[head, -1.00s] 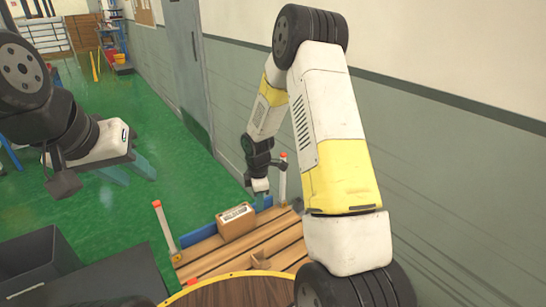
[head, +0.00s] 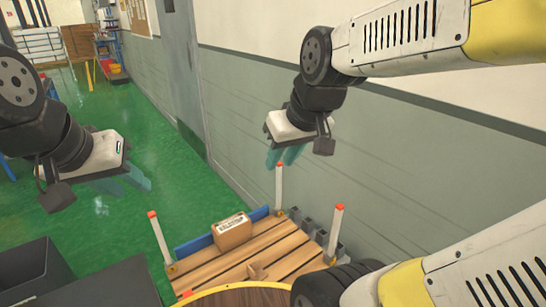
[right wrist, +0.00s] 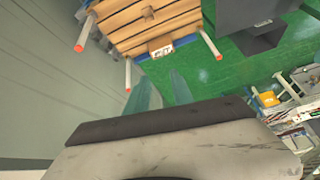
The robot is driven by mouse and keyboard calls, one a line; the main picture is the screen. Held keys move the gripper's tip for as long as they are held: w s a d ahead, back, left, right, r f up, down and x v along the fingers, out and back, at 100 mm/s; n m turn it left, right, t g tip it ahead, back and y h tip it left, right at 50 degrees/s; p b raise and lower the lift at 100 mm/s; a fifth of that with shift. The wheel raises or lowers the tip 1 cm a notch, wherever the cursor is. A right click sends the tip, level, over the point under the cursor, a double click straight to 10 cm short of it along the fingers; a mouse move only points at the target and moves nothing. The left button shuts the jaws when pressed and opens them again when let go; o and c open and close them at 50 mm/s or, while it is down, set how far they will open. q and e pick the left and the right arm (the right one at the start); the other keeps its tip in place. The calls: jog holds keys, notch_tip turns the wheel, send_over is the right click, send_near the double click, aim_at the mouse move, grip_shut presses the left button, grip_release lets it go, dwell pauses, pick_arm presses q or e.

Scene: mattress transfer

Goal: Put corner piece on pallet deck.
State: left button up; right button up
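The corner piece looks to be the small light-brown angled piece (head: 258,271) lying on the slatted wooden pallet deck (head: 290,240). It also shows small in the right wrist view (right wrist: 147,12). My right gripper (head: 282,157) is open and empty, raised above the far right end of the pallet near the wall. Its two bluish clear fingers stand apart in the right wrist view (right wrist: 153,92). My left gripper (head: 122,183) is open and empty, over the green floor left of the pallet.
A cardboard box (head: 232,232) sits at the deck's back edge, by a blue board (head: 195,243). Upright white posts with red tops (head: 159,237) stand around the pallet. A round wooden top (head: 245,296) is in front. Dark bins (head: 30,275) stand left; the wall is close on the right.

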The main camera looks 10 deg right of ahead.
jog(key=s+m, duration=0.1)
jog(key=s, duration=0.1)
jog(key=s+r+m, duration=0.1)
jog(key=s, duration=0.1)
jog(key=shift+a+t, duration=0.2)
jog(key=shift+t, duration=0.1)
dwell(0.9)
